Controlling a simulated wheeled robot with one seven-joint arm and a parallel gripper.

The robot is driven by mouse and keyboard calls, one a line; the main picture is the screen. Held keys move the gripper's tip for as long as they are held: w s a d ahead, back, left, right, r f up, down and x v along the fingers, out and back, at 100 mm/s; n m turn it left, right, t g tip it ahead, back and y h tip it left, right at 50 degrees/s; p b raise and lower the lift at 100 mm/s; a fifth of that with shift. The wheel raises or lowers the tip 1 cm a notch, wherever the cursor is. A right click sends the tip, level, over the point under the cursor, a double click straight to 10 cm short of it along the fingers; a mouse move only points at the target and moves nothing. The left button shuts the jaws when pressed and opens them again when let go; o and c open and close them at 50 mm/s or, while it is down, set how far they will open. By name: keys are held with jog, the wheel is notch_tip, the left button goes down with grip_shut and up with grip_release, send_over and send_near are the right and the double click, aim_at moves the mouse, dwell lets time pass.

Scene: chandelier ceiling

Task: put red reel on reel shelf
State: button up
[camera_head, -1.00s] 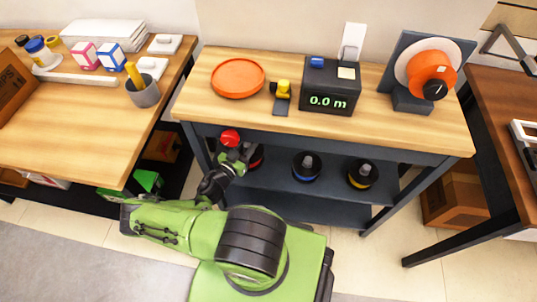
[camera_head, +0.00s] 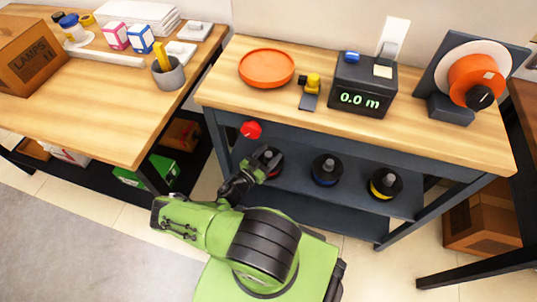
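The red reel (camera_head: 278,165), dark with a little red showing, sits at the left end of the row on the shelf under the middle bench. My gripper (camera_head: 268,158) is in front of it and hides most of it. The gripper is small here and its fingers overlap the reel, so I cannot tell whether they touch it or are open or shut. The reel shelf (camera_head: 300,190) is dark grey. It also bears a blue-banded reel (camera_head: 326,170) and a yellow-banded reel (camera_head: 385,184), both upright with grey hubs.
A red round piece (camera_head: 251,130) shows at the bench's front left edge, above my gripper. The bench top (camera_head: 220,90) bears an orange dish (camera_head: 266,68), a meter reading 0.0 m (camera_head: 362,87) and a large orange reel on a stand (camera_head: 474,80). Free floor lies in front.

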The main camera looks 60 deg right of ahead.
jog(key=shift+r, duration=0.15)
jog(key=p+v, duration=0.2)
jog(key=v, duration=1)
